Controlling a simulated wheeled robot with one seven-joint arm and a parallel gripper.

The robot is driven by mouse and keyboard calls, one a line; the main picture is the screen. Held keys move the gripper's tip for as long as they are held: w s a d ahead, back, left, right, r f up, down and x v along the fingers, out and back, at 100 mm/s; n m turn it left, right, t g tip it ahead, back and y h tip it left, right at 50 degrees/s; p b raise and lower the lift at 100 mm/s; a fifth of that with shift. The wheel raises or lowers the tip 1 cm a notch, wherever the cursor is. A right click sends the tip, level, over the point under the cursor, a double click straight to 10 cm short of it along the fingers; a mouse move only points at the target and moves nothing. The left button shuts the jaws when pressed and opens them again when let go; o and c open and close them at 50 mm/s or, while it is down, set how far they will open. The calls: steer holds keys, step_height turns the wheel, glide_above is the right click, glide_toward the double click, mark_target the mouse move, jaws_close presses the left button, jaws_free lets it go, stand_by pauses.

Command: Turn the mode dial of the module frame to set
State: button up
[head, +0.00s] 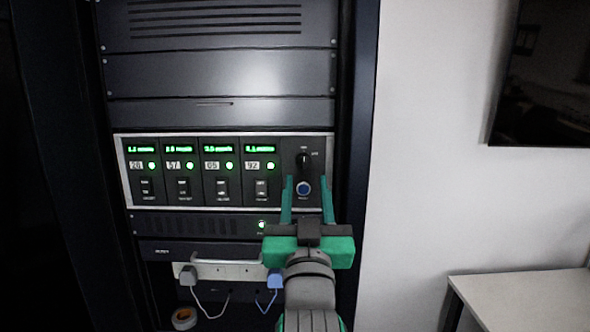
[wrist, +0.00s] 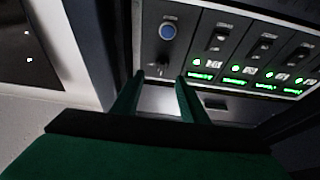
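The module frame (head: 118,172) is a silver-edged panel in the rack, with several lit green displays. Its black mode dial (head: 303,160) is at the panel's right end, above a round blue button (head: 303,188). The small labels around the dial are too small to read, and its exact setting is unclear. My gripper (head: 306,183) is open in front of this right end, its green fingers apart and empty. In the wrist view the dial (wrist: 160,67) appears just beyond the gap between the fingertips (wrist: 159,76), with the blue button (wrist: 167,32) above it.
Switches (head: 184,188) and green lamps fill the panel's left part. Below are a vented unit (head: 180,223), a power strip (head: 225,271) with plugs and cables, and a tape roll (head: 184,318). The rack's dark side post (head: 357,120) is close on the right. A pale table (head: 525,300) stands right.

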mark_target(304, 163)
steer(key=x, duration=0.4)
steer(key=shift+w+d+r, duration=0.1)
steer(key=shift+w+a+r, duration=0.15)
steer(key=shift+w+r, duration=0.05)
steer(key=shift+w, duration=0.2)
steer(key=shift+w+a+r, duration=0.15)
steer(key=shift+w, duration=0.25)
